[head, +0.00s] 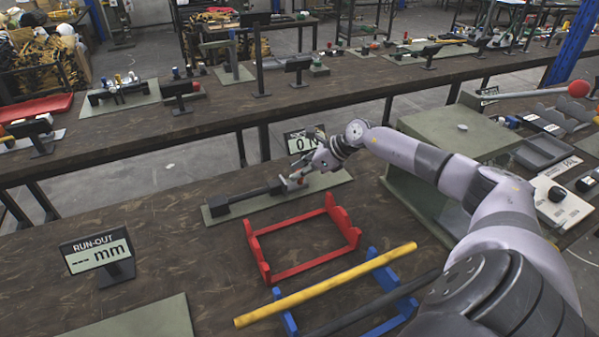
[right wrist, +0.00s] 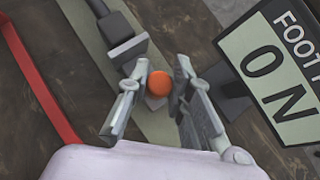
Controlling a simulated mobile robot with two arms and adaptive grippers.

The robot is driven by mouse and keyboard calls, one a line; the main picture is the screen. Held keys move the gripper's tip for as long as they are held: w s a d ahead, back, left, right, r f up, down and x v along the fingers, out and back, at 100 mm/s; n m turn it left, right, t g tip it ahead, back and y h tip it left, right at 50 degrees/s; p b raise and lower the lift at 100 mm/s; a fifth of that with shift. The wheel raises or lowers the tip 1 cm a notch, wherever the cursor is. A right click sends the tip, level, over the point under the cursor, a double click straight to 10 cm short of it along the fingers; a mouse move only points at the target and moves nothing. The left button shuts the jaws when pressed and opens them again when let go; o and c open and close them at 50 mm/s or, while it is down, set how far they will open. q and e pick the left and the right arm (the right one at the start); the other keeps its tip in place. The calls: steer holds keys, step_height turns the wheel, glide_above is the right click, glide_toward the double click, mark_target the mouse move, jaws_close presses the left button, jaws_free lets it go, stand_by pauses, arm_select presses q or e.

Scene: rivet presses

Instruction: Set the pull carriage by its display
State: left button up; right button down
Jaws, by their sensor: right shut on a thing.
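My right gripper (head: 297,174) reaches in from the right to the far end of a grey-green base plate (head: 240,211). The display (head: 304,143) behind the plate reads 0 N. In the right wrist view the display (right wrist: 284,82) shows a cut-off label starting "FOOT". My left gripper is out of view.
A red frame (head: 310,270) and blue stands (head: 390,282) with a yellow bar (head: 325,285) are in front of the plate. A RUN-OUT display (head: 97,254) showing dashes and mm stands at left. A grey-green box (head: 420,190) is beside my right arm.

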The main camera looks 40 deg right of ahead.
steer(key=shift+s+d+f+b, duration=0.15)
steer(key=shift+d+b, duration=0.25)
steer(key=shift+d, duration=0.05)
steer(key=shift+s+d+f+b, duration=0.1)
steer(key=shift+d+b, duration=0.25)
steer(key=shift+d, duration=0.05)
steer(key=shift+s+d+r, duration=0.1)
steer(key=shift+d+r, duration=0.05)
steer(key=shift+d, duration=0.1)
steer(key=shift+r, duration=0.1)
steer(key=c, duration=1.4)
jaws_free()
steer(key=shift+c, duration=0.2)
steer(key=v, duration=1.2)
